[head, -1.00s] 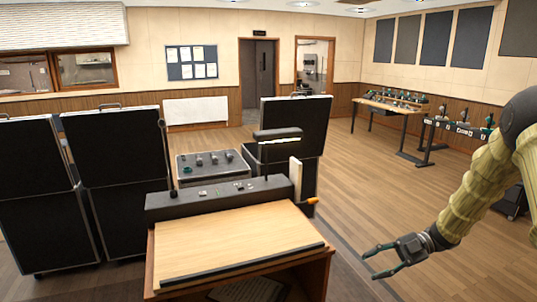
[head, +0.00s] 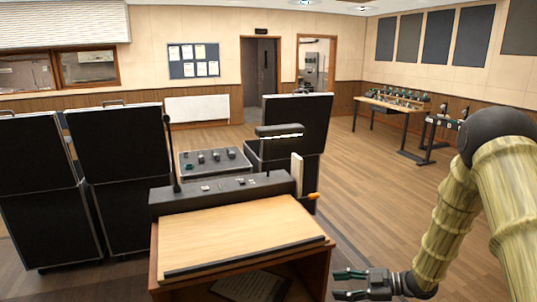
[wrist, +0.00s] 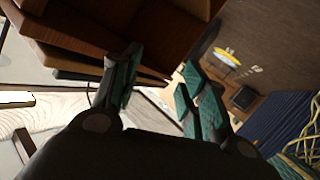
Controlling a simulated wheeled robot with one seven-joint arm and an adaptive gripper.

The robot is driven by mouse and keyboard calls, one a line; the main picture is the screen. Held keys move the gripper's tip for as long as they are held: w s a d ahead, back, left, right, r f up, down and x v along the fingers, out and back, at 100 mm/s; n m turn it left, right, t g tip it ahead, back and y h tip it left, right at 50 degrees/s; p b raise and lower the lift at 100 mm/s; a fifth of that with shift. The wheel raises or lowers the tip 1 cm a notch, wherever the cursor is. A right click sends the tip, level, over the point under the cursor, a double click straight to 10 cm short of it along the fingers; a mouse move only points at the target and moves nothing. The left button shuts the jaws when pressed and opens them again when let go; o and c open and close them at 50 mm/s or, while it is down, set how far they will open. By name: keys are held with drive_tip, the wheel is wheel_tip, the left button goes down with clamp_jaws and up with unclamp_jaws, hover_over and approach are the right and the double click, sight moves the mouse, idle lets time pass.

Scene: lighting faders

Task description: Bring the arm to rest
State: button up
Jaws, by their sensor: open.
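My arm (head: 457,215), in a ribbed yellow-green sleeve, is folded at the right of the head view, its black elbow raised. My gripper (head: 338,284) hangs low at the bottom, just right of the wooden lectern (head: 250,235). It points left, its green-padded fingers apart and empty. In the wrist view the two fingers (wrist: 155,85) also stand apart with nothing between them. I cannot tell from the head view whether the fingertips touch the lectern's side.
Tables with equipment (head: 395,112) are at the back right. The wooden floor (head: 370,180) between is clear.

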drive_tip(key=s+a+f+m+t+h, duration=0.1)
drive_tip(key=s+f+m+h, duration=0.45)
drive_tip(key=f, duration=0.55)
drive_tip(key=s+a+f+m+t+h, duration=0.1)
drive_tip(key=s+a+f+m+h, duration=0.15)
drive_tip(key=s+f+m, duration=0.6)
drive_tip(key=s+d+f+m+g+h, duration=0.1)
drive_tip(key=s+f+g+h, duration=0.1)
drive_tip(key=s, duration=0.7)
drive_tip(key=s+d+f+m+g+h, duration=0.1)
drive_tip(key=s+f+m+g+h, duration=0.1)
drive_tip(key=s, duration=0.7)
drive_tip(key=s+d+f+m+g+h+b, duration=0.1)
drive_tip(key=s+d+f+m+g+h, duration=0.1)
drive_tip(key=s, duration=0.7)
drive_tip(key=shift+s+f, duration=0.25)
drive_tip(key=shift+f, duration=0.6)
drive_tip(key=shift+d, duration=0.1)
drive_tip(key=shift+c, duration=0.8)
drive_tip(key=shift+w, duration=0.15)
